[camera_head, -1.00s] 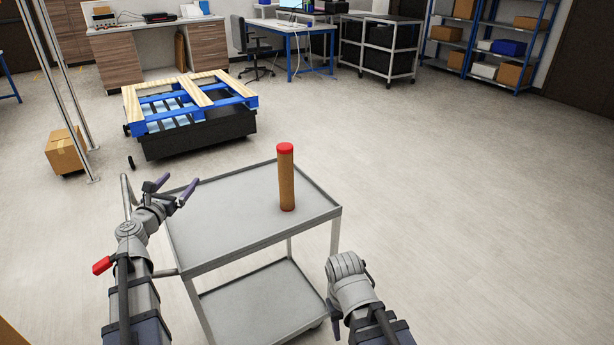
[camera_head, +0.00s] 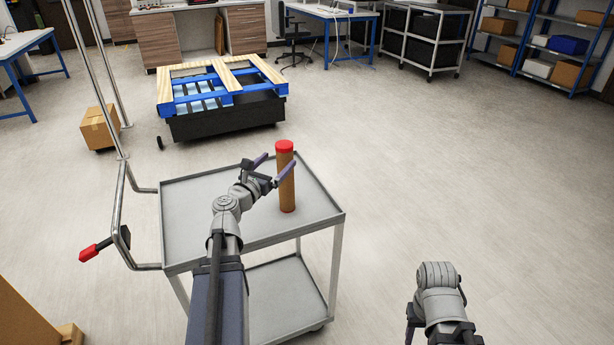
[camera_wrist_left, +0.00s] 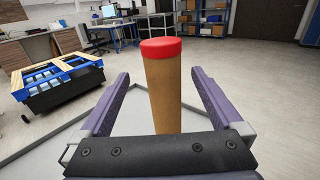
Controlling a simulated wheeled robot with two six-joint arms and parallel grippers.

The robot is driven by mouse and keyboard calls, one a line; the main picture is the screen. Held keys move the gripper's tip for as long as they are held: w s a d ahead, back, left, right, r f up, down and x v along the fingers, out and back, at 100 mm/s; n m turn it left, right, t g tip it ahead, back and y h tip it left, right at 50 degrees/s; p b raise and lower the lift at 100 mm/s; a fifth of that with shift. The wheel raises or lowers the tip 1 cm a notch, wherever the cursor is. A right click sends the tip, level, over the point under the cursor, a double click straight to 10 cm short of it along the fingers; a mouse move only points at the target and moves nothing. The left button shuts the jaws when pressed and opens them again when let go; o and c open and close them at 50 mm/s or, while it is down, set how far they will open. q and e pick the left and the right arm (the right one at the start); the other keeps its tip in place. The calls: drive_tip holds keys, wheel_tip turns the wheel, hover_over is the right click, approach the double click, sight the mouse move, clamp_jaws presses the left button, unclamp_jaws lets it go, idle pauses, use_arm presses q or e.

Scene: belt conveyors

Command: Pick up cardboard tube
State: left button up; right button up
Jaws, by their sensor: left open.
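The cardboard tube (camera_head: 288,190) is brown with a red cap and stands upright on the top shelf of the grey cart (camera_head: 194,225). It also shows in the left wrist view (camera_wrist_left: 163,85), between and beyond the two purple fingers. My left gripper (camera_head: 273,166) is open, with its fingers on either side of the tube's line in the head view. In the wrist view (camera_wrist_left: 163,85) a gap shows on both sides of the tube, and its lower end is hidden behind the gripper body. My right arm's wrist shows at the lower right; its fingers are not clearly seen.
A red-tipped handle (camera_head: 89,254) sticks out left of the cart. A blue and wooden pallet (camera_head: 225,88) on a black base stands behind, with a cardboard box (camera_head: 98,128) to its left. The floor right of the cart is clear.

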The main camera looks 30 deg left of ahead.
use_arm(q)
drive_tip(key=shift+w+d, duration=0.15)
drive_tip(key=shift+w, duration=3.75)
clamp_jaws()
